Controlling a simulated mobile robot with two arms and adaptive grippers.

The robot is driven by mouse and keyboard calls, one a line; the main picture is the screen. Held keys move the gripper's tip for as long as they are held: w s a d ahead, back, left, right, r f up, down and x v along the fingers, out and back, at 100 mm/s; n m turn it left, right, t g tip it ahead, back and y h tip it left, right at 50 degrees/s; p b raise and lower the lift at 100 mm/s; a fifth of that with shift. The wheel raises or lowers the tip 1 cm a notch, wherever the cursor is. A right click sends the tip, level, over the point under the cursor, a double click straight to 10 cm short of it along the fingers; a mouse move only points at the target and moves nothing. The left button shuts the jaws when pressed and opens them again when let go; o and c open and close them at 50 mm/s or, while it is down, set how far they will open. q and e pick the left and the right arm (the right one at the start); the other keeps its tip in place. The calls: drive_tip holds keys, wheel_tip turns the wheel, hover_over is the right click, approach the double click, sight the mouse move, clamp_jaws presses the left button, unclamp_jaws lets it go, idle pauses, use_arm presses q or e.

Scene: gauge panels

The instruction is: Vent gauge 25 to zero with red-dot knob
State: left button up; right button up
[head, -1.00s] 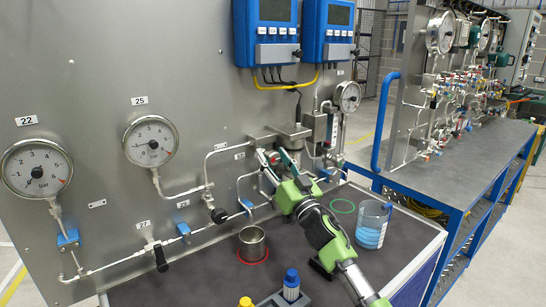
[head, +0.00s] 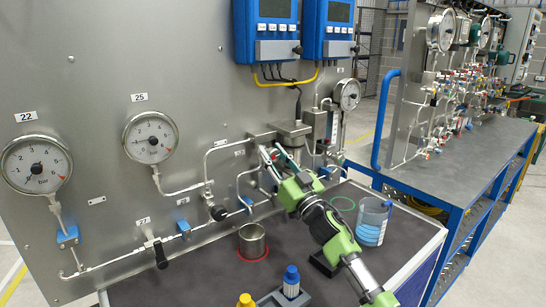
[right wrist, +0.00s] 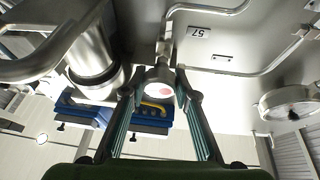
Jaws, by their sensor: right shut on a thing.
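Gauge 25 (head: 150,137) is a round white dial on the upright grey panel, under its "25" label (head: 139,97). Its needle is too small to read surely. My right gripper (head: 274,158) is at the panel, right of the gauge and its tubing. In the right wrist view, a pale round knob with a red dot (right wrist: 161,89) sits between my two fingertips, which are shut on it. In the head view the gripper hides this knob. My left gripper is not in view.
Gauge 22 (head: 36,164) is at the far left, and a black-handled valve (head: 160,255) is low on the panel. A metal cup (head: 252,240), a blue-filled beaker (head: 373,222) and blue- and yellow-capped bottles stand on the dark bench. Blue display boxes (head: 265,30) hang above.

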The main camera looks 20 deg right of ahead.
drive_tip(key=n+y, duration=0.1)
drive_tip(key=n, duration=0.3)
drive_tip(key=shift+g+y+b, duration=0.3)
drive_tip(key=shift+g+y, duration=0.1)
drive_tip(key=n+y, duration=0.1)
drive_tip(key=n, duration=0.1)
drive_tip(key=n+g+y, duration=0.1)
drive_tip(key=n, duration=0.2)
drive_tip(key=shift+y, duration=0.4)
drive_tip(key=n+g, duration=0.1)
drive_tip(key=n, duration=0.1)
drive_tip(key=n+g+y, duration=0.1)
drive_tip(key=n, duration=0.2)
drive_tip(key=shift+y, duration=0.3)
drive_tip(key=shift+n+g+y, duration=0.3)
drive_tip(key=shift+n+g, duration=0.6)
drive_tip(key=shift+n, duration=1)
drive_tip(key=o, duration=1.1)
drive_tip(key=shift+f, duration=0.1)
